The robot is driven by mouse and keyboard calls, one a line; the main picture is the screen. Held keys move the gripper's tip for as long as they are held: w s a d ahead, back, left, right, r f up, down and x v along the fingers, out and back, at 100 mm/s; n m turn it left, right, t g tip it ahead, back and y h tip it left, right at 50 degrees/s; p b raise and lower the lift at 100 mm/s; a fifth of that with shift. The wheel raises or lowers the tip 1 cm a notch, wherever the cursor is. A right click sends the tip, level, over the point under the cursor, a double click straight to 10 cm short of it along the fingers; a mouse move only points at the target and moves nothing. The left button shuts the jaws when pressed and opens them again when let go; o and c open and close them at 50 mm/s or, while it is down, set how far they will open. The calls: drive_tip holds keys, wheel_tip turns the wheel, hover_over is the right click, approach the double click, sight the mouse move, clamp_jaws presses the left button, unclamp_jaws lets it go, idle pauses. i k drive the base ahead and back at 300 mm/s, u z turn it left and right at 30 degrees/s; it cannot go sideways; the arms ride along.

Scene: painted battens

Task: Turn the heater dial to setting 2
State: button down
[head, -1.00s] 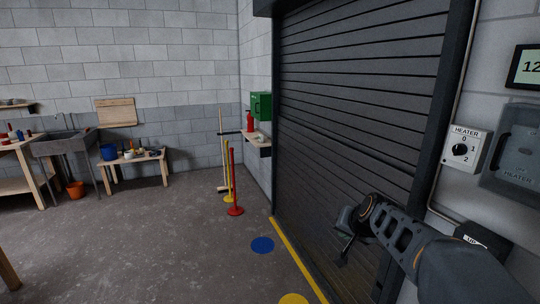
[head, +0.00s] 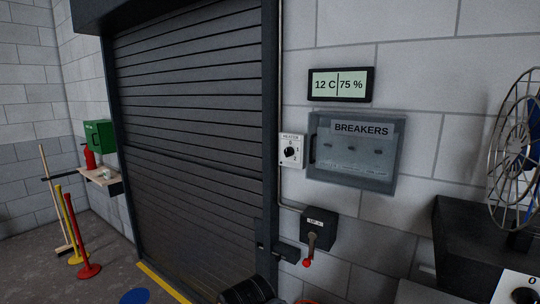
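The heater dial (head: 289,152) is a round black knob on a small white plate marked HEATER. The plate is on the wall just right of the shutter door. The marks 0, 1 and 2 run from the top of the knob down its right side. The knob's pointer is too small to read for certain. I cannot make out my gripper in the head view. A dark ribbed shape at the bottom edge may be part of my arm, but no fingertips show there. Nothing covers the dial.
A clear-covered BREAKERS box (head: 350,165) is close right of the dial, below a display (head: 340,85) reading 12 C, 75 %. Below is a black lever box (head: 319,228) with a red-tipped lever. A fan (head: 515,150) stands right. Another knob plate (head: 520,285) is cut off bottom right.

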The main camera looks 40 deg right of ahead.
sight(289, 151)
drive_tip(key=k, duration=0.3)
drive_tip(key=u, duration=0.35)
drive_tip(key=i, duration=0.55)
drive_tip(key=z, duration=0.5)
drive_tip(key=i, duration=0.8)
drive_tip(key=z, duration=0.2)
